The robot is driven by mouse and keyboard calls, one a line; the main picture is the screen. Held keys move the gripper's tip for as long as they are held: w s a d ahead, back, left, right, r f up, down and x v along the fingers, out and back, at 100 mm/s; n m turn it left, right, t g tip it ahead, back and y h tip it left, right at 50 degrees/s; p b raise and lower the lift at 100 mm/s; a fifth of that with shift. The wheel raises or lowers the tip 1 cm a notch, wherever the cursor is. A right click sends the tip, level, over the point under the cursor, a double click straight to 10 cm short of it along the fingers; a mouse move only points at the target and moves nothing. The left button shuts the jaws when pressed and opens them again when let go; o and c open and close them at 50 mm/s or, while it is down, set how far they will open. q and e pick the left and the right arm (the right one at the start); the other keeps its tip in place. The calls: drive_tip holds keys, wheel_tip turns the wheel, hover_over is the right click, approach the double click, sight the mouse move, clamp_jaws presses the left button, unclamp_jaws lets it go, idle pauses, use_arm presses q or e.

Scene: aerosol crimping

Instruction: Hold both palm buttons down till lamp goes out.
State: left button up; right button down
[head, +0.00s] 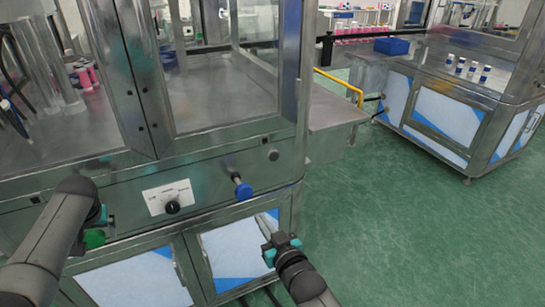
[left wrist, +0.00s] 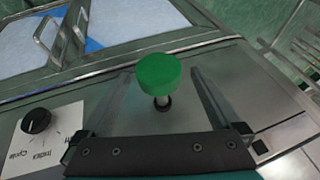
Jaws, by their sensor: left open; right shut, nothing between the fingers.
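The green palm button (head: 95,239) sticks out of the machine's front panel at the left. My left gripper (head: 104,216) is at it, partly hidden by my own arm. In the left wrist view the green button (left wrist: 158,74) shows between the two spread fingers, with no clear contact. The blue palm button (head: 243,190) sticks out of the same panel further right. My right gripper (head: 268,232) is shut and empty, below and right of the blue button and apart from it. I cannot make out a lit lamp.
A black selector knob (head: 172,207) on a white plate sits between the buttons; it also shows in the left wrist view (left wrist: 36,121). Cabinet doors with handles lie below the panel. A second machine (head: 440,110) stands at the right, with open green floor (head: 400,220) before it.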

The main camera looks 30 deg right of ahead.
use_arm(q)
drive_tip(key=v, duration=1.2)
idle(0.4)
idle(0.3)
